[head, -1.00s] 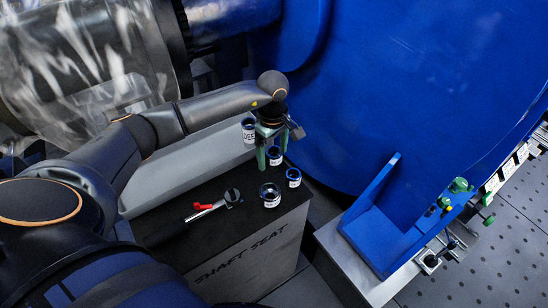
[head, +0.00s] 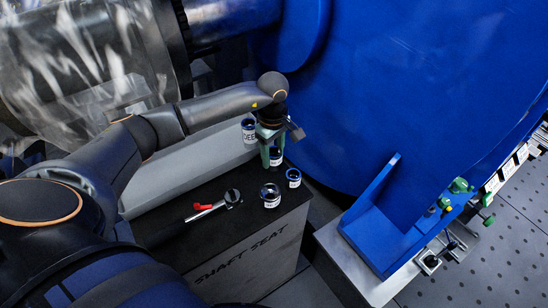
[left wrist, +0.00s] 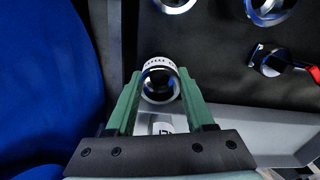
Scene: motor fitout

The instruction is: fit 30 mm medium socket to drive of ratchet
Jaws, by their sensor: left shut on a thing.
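My left gripper (head: 269,160) is shut on a small dark socket (head: 276,158) with a white label band, at the back of the black block top. In the left wrist view this socket (left wrist: 160,80) sits between the green fingers (left wrist: 158,98); its label is not legible to me. A ratchet (head: 215,205) with a red lever lies on the block, left of the front sockets; its head shows in the left wrist view (left wrist: 270,62). I cannot tell which socket is the 30 mm medium one. My right gripper is not in view.
Two more sockets, one in front (head: 270,197) and one to the right (head: 294,178), stand on the SHAFT SEAT block (head: 243,262). A socket marked DEEP (head: 248,131) stands behind left of the gripper. A large blue housing (head: 420,80) rises close on the right.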

